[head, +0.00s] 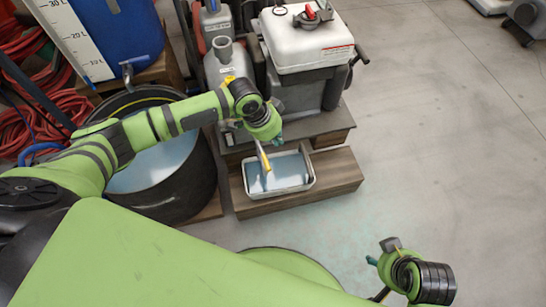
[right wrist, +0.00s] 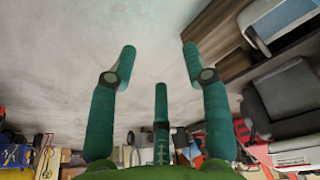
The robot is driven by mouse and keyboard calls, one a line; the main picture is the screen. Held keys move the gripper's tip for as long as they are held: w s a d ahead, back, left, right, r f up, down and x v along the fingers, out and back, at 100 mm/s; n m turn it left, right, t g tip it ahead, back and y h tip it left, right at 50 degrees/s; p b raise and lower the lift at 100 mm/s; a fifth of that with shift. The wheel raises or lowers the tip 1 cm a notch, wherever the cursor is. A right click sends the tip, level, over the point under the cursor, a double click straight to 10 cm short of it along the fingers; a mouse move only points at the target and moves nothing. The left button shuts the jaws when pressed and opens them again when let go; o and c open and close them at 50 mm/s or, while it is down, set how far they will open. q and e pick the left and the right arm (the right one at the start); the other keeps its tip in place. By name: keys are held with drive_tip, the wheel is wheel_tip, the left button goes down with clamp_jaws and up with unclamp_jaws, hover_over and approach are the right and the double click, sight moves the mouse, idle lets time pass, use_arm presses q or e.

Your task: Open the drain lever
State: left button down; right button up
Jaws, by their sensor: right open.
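My left gripper (head: 277,138) is over the near edge of the white-lidded grey machine (head: 308,40), pointing down beside the white tray (head: 311,178). Its teal fingers are mostly hidden by its own wrist, so I cannot tell whether they are open. A thin yellow and whitish piece (head: 263,157) shows just below it, above the tray; I cannot tell whether it is the drain lever or whether the gripper touches it. My right gripper (head: 373,262) is low at the right, away from the machine. In the right wrist view (right wrist: 158,62) its three teal fingers are spread and empty.
The tray holds pale blue liquid and stands on a wooden step (head: 341,170). A black tub (head: 195,188) of similar liquid stands left, beneath a blue barrel (head: 130,30) with a metal tap (head: 127,73). Red hoses (head: 20,130) lie far left.

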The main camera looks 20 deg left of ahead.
sight(264, 158)
use_arm(q)
wheel_tip(264, 158, down, 8)
drive_tip(key=b, duration=0.3)
drive_tip(key=shift+s+a+f, duration=0.2)
drive_tip(key=shift+s+a, duration=0.25)
use_arm(e)
drive_tip(key=w+a+r+t+y, duration=0.1)
drive_tip(key=w+a+r+t, duration=0.2)
drive_tip(key=w+r+t, duration=0.2)
drive_tip(key=w+a+r+n+t+y, duration=0.1)
drive_tip(key=w+a+r+t+y, duration=0.1)
drive_tip(key=w+r+t, duration=0.3)
drive_tip(key=shift+w+a+r, duration=0.6)
drive_tip(key=shift+w+r, duration=0.8)
drive_tip(key=shift+r, duration=0.3)
use_arm(q)
drive_tip(key=shift+s+a+p, duration=0.45)
drive_tip(key=shift+a+p, duration=0.05)
drive_tip(key=shift+p, duration=0.3)
drive_tip(key=shift+f, duration=0.1)
use_arm(e)
drive_tip(key=s+d+f+g+h, duration=0.2)
drive_tip(key=s+d+f+g, duration=0.2)
drive_tip(key=s+f+g, duration=0.2)
wheel_tip(264, 158, down, 3)
drive_tip(key=shift+s+d+m+g, duration=0.25)
drive_tip(key=shift+s+m+g, duration=0.05)
drive_tip(key=shift+s, duration=0.7)
